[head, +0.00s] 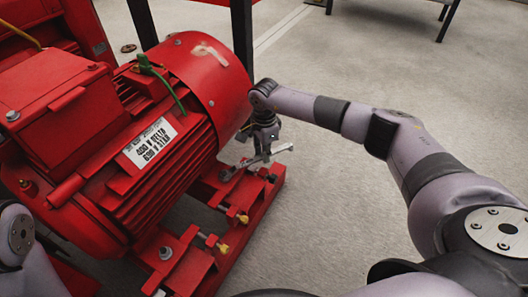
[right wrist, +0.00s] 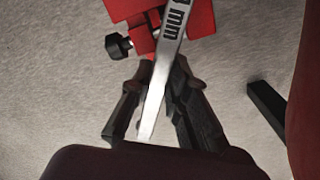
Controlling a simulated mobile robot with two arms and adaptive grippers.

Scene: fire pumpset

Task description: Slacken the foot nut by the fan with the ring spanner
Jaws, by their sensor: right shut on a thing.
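My right gripper (head: 264,148) is beside the fan end of the red motor (head: 205,75), above the red base rail (head: 262,197). It is shut on the grey ring spanner (head: 242,166). In the right wrist view, the spanner (right wrist: 165,65) runs between the fingers (right wrist: 160,88), with "mm" lettering on its shank. Its far end points toward the motor foot by the fan. The foot nut there cannot be made out, and I cannot tell whether the ring is around it. Another foot nut (head: 166,253) shows at the near end. My left gripper is out of view.
Yellow-tipped adjusting bolts (head: 222,247) stick out along the base. A black-headed bolt (right wrist: 118,46) is close to the spanner in the right wrist view. Dark frame posts (head: 242,35) stand behind the motor. The concrete floor (head: 330,215) to the right is clear.

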